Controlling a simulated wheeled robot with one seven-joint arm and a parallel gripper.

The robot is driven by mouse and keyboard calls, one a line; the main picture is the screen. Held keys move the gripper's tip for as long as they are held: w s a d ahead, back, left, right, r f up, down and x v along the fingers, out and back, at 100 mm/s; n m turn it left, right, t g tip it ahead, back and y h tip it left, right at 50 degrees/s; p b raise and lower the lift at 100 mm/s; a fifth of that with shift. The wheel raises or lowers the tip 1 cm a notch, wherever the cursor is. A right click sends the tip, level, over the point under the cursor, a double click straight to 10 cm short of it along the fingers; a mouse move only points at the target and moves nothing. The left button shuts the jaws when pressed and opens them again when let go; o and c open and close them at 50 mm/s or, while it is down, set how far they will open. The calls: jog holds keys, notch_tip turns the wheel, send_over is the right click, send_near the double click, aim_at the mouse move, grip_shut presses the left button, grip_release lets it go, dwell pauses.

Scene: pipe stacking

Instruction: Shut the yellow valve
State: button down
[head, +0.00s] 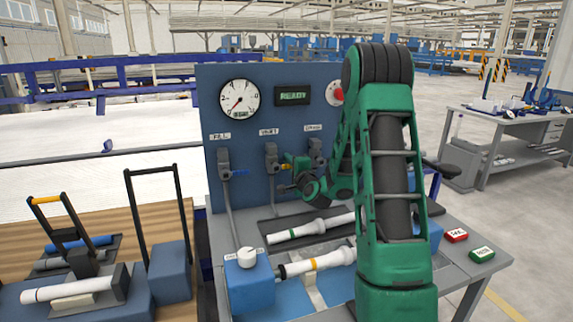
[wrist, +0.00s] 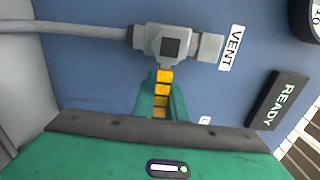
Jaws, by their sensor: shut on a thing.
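The yellow valve handle (wrist: 164,76) sticks out from the grey vent valve body (wrist: 176,45) in the wrist view. It lies crosswise to the grey pipe (wrist: 85,31). My gripper (wrist: 162,103) is shut on the handle, with a green finger on each side of it. In the head view my gripper (head: 291,165) is at the vent valve (head: 271,157) on the blue panel (head: 215,92), reaching in from the right. The handle is mostly hidden there by the gripper.
The fill valve (head: 224,160) with a blue handle is to the left, and the drain valve (head: 315,150) is close on the right. A gauge (head: 239,98) and a READY display (head: 293,96) are above. White pipes (head: 311,228) lie on the bench below.

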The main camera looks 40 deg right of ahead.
jog(key=c, duration=1.8)
grip_release()
jog(key=shift+w+f, duration=0.1)
jog(key=v, duration=1)
jog(key=shift+s, duration=0.25)
jog(key=shift+a, duration=0.15)
